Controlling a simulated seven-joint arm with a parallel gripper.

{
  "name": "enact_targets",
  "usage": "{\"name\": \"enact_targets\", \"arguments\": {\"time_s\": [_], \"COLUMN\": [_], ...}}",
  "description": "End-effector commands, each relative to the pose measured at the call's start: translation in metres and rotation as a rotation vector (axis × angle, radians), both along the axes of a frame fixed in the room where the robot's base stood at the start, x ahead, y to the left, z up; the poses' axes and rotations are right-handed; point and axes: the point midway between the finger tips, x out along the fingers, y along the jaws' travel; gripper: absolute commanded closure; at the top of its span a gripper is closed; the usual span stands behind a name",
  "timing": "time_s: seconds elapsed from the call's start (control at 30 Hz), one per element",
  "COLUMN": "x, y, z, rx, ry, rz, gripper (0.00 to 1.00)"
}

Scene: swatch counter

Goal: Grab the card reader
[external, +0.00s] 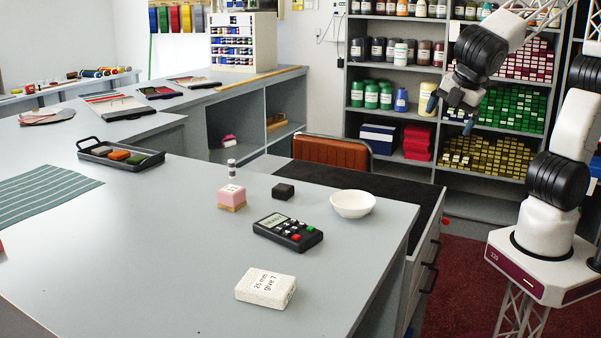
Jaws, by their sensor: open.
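The card reader (288,232) is a dark handheld device with a grey screen and small keys, some red and green. It lies flat, face up, on the grey counter (180,270), near the counter's right side. My gripper (451,113) is open and empty. It hangs high at the upper right, in front of the shelves, well above and to the right of the card reader and apart from it.
Around the reader stand a white bowl (353,204), a small black block (283,190), a pink block (232,197) and a white labelled block (266,288). A black tray (104,164) with coloured blocks and a striped cloth (42,194) lie further left.

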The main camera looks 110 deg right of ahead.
Motion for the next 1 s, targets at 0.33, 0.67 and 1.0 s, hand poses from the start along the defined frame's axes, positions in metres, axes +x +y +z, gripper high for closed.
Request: {"name": "enact_targets", "arguments": {"time_s": [0.33,0.67,1.0], "x": [0.085,0.166,0.249], "y": [0.013,0.037,0.075], "z": [-0.01,-0.028,-0.058], "rx": [-0.207,-0.406,-0.617], "ry": [0.117,0.231,0.351], "rz": [0.262,0.505,0.746], "gripper": [0.0,0.0,0.0]}}
